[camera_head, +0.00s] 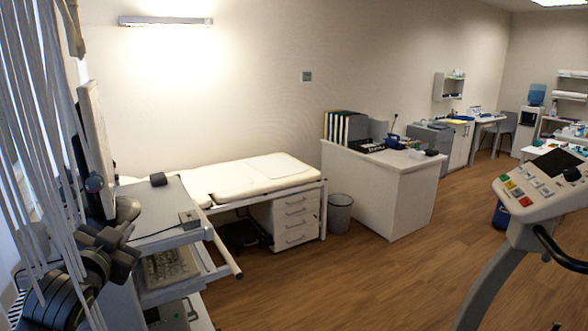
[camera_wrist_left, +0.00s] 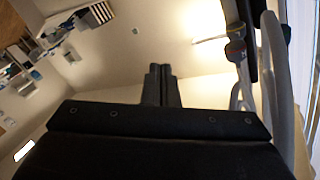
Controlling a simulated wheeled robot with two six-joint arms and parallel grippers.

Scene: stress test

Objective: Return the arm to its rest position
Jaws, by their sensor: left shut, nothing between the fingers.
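My left arm comes in at the lower left of the head view, behind hanging pale strips. Its dark gripper (camera_head: 124,234) is at the left edge of the grey cart (camera_head: 160,222), beside the base of a monitor (camera_head: 97,145). I cannot tell from here whether it touches the cart. In the left wrist view, the two black fingers (camera_wrist_left: 161,72) are together with nothing between them. My right arm and gripper are in neither view.
A padded exam couch (camera_head: 240,178) stands behind the cart, with a waste bin (camera_head: 340,213) at its end. A white desk (camera_head: 385,190) stands beyond. A machine with a button panel (camera_head: 535,188) is at the right. The wooden floor between is open.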

